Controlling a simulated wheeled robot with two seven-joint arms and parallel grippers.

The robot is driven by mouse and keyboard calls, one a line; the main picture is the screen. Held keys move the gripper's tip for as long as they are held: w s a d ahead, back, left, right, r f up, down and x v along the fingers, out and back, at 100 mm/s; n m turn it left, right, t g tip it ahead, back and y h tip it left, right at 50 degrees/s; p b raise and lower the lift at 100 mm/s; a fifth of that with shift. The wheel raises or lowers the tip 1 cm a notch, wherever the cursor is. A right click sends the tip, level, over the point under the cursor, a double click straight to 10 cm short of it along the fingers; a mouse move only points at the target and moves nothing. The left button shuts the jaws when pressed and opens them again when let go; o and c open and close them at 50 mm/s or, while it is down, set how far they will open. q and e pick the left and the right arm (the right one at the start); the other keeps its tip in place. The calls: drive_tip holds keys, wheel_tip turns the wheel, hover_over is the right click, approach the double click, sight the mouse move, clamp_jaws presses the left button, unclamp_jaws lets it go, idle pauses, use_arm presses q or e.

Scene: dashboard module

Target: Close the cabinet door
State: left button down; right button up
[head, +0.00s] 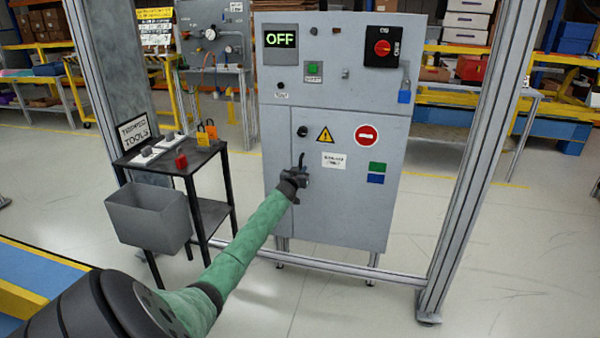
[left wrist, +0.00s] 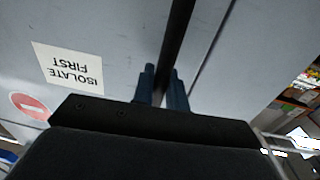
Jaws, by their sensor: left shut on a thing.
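The grey cabinet (head: 335,88) stands ahead in the head view. Its lower door (head: 345,215) carries a warning triangle, a red no-entry sign and a white label, and it looks about flush with the front. A dark upright handle (head: 301,160) is near the door's left edge. My left gripper (head: 299,176) is at this handle. In the left wrist view, the left gripper's two blue-grey fingers (left wrist: 161,88) are shut on the dark handle bar (left wrist: 178,45), with a thin door seam (left wrist: 212,50) beside it. My right gripper is out of view.
A small black table (head: 170,160) with a sign, padlocks and a grey bin (head: 150,218) stands left of the cabinet. Metal frame posts (head: 480,150) rise on both sides, joined by a low floor rail (head: 340,266). The floor in front is clear.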

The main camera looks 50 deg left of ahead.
use_arm(q)
drive_tip(key=shift+a+r, duration=0.2)
